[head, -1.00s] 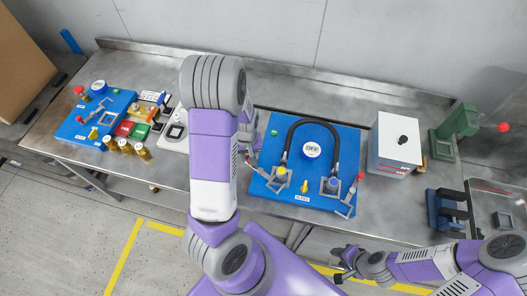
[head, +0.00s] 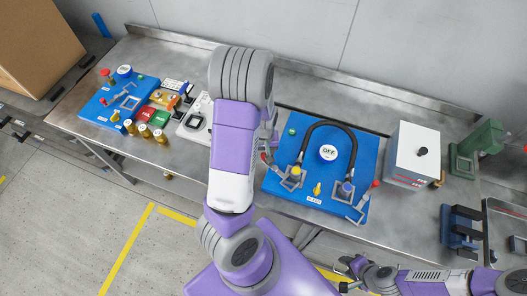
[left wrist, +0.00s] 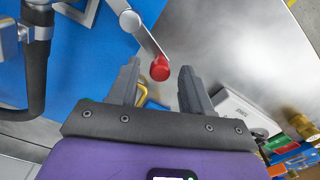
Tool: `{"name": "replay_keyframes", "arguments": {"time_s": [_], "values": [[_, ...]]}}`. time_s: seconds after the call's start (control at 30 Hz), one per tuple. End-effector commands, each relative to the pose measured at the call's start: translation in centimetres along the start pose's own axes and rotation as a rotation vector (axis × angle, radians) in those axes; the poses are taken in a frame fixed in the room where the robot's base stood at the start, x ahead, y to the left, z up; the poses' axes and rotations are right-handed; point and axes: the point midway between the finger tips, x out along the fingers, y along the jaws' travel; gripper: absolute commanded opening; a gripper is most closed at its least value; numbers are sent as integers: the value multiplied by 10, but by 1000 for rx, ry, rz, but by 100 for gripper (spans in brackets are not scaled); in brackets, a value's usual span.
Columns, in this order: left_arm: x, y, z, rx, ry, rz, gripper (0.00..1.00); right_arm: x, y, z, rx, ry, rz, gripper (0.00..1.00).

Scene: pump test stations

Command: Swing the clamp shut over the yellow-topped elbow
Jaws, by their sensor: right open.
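The yellow-topped elbow (head: 297,170) stands at the left end of the black hose on the blue board (head: 312,199). Its clamp has a red-tipped handle (head: 264,156) swung out to the left, away from the elbow. In the left wrist view the red tip (left wrist: 160,68) lies in the gap between the fingers of my left gripper (left wrist: 160,84), which are open and not visibly touching it. In the head view my left gripper (head: 269,138) is mostly hidden behind my arm. My right gripper (head: 348,272) is open and empty, in front of the bench.
A blue-topped elbow (head: 347,187) with another red-tipped clamp (head: 375,184) is on the board's right. A white box (head: 410,152) stands to the right. A second blue board (head: 97,105) and several brass cylinders (head: 145,130) are at left.

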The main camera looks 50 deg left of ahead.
Motion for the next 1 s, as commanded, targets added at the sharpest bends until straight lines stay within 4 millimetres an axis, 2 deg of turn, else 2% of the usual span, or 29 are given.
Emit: {"name": "replay_keyframes", "arguments": {"time_s": [0.13,0.23,0.5,0.6,0.73,0.97,1.0], "values": [[-2,0,0,1,0,0,49,0,0,0,0,0,0,43],[-11,1,-1,2,3,2,49,-4,-1,0,0,0,0,43],[-57,1,0,2,3,4,49,-18,-7,1,0,0,0,43],[-69,1,0,2,2,2,49,-22,-8,1,0,0,0,43],[-76,0,0,0,0,1,49,-23,-9,1,0,0,0,43],[-76,0,0,0,0,0,49,-23,-8,1,0,0,0,43],[-76,0,0,0,0,0,46,-23,-8,1,0,0,0,43]]}}
